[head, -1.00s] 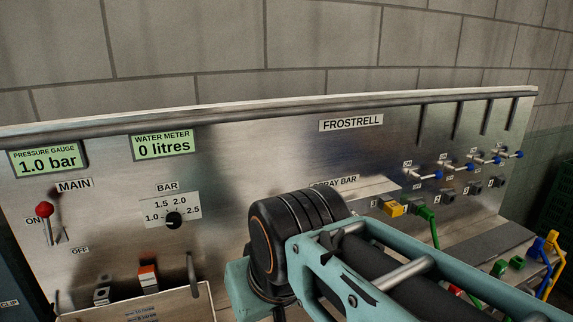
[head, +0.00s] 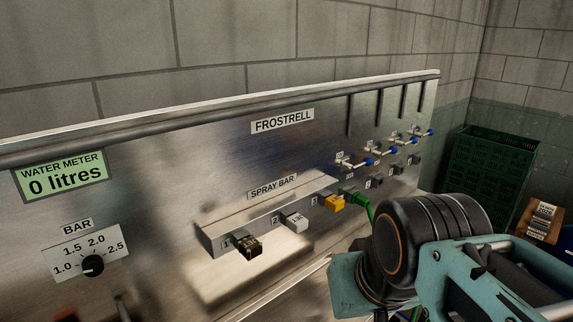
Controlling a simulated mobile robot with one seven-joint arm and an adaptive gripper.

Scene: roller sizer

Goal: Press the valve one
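No label in the head view can be read as naming valve one. Several small levers with blue tips (head: 369,162) stick out in a row on the right part of the steel panel. Below them the spray bar (head: 263,208) carries numbered positions. A dark fitting (head: 248,249) sits at its left end, apparently marked 1. A pale fitting (head: 294,222) sits at 2, then a yellow one (head: 333,203) and a green one (head: 361,204). My teal and black arm fills the lower right, in front of the panel. My gripper's fingertips are not visible.
The water meter (head: 62,176) reads 0 litres, above a bar dial (head: 92,265) on the left. A dark green crate (head: 492,170) stands by the right wall. My arm hides the panel's lower right.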

